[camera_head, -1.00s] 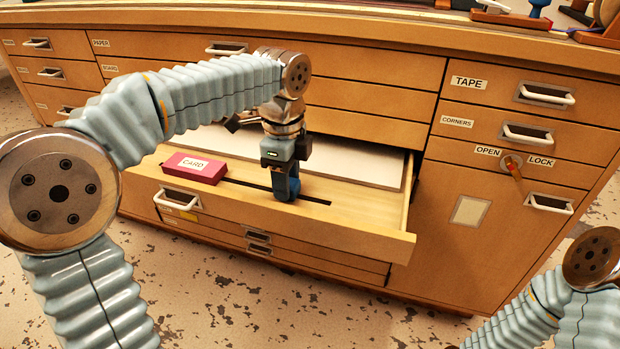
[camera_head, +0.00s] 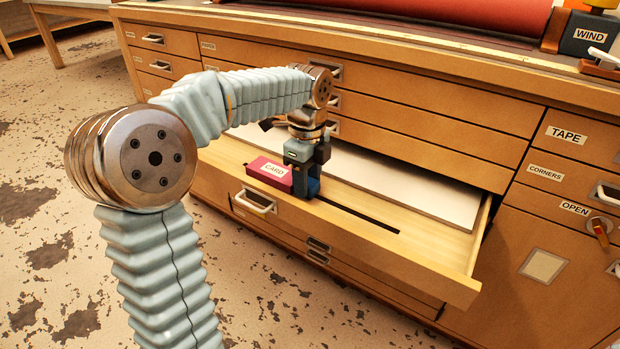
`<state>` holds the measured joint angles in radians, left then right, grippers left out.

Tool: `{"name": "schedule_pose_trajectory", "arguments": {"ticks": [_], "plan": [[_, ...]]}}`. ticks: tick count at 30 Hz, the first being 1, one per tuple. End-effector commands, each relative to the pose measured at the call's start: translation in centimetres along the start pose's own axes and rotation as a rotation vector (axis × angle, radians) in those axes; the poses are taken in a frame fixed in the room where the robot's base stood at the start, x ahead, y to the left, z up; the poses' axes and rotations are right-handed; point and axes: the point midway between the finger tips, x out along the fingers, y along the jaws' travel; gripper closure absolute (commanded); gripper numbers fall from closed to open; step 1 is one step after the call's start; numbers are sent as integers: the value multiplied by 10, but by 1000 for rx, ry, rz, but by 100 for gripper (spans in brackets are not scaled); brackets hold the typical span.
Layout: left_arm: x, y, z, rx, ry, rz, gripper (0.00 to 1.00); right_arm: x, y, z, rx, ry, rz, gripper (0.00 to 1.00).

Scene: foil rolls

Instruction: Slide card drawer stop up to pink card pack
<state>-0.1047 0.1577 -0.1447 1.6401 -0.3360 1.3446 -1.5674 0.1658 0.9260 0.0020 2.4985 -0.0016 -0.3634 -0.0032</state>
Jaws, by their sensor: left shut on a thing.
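The pink card pack (camera_head: 268,172), with a white CARD label, lies in the left part of the open drawer (camera_head: 430,240). My left gripper (camera_head: 305,182) reaches down into the drawer at the pack's right end. It is shut on the blue drawer stop (camera_head: 312,187), which is mostly hidden by the fingers. The stop sits at the dark slot (camera_head: 360,215) in the drawer floor. It appears against or very close to the pack; the gripper hides the exact contact. My right gripper is out of view.
A pale board (camera_head: 400,185) lies at the back of the drawer. Closed drawers rise behind and to the right, including one labelled TAPE (camera_head: 570,135). A red roll (camera_head: 450,12) lies on the cabinet top. The slot right of the gripper is clear.

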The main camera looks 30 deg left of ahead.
Motion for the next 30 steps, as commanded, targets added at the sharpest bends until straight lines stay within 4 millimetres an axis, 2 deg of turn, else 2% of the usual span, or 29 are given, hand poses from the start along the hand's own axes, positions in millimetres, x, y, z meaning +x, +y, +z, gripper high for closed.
{"name": "schedule_pose_trajectory", "arguments": {"ticks": [1, 6, 14, 17, 20, 30], "plan": [[0, 0, 0, -1, 0, -1, 56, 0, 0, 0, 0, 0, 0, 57], [0, 0, 0, 0, 0, -1, 32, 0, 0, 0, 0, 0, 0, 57], [0, 0, 0, 0, 0, -1, 32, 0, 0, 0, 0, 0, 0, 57], [-7, 0, 0, 0, 0, -1, 32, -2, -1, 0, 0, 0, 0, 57], [-22, -1, 0, 0, 0, -4, 32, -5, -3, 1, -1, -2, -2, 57], [-105, -1, 0, 0, 0, -4, 32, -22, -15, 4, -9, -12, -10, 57]]}}
